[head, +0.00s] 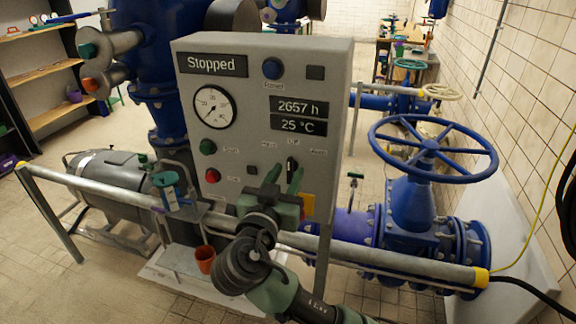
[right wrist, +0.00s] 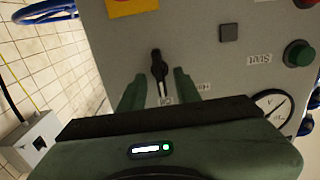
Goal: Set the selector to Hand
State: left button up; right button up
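The selector (head: 291,163) is a small black knob on the grey control panel (head: 340,90), below the labels Hand, Off and Auto. In the right wrist view, which sees the panel upside down, the selector (right wrist: 157,66) has a white mark pointing towards the Off label. The Hand label (right wrist: 203,87) sits to one side of it. My right gripper (head: 284,176) is in front of the selector. In the right wrist view its two green fingers (right wrist: 157,78) are apart, one on each side of the knob, with visible gaps. My left gripper is out of view.
The panel display (head: 212,64) reads Stopped. A green button (head: 208,147), a red button (head: 212,175) and a gauge (head: 213,107) are left of the selector. A metal rail (head: 400,264) crosses in front, and a blue handwheel (head: 432,148) stands right.

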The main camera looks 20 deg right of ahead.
jog(key=shift+w+d+r, duration=0.1)
jog(key=shift+w+d, duration=0.2)
jog(key=shift+w, duration=0.1)
jog(key=shift+c, duration=0.3)
grip_shut()
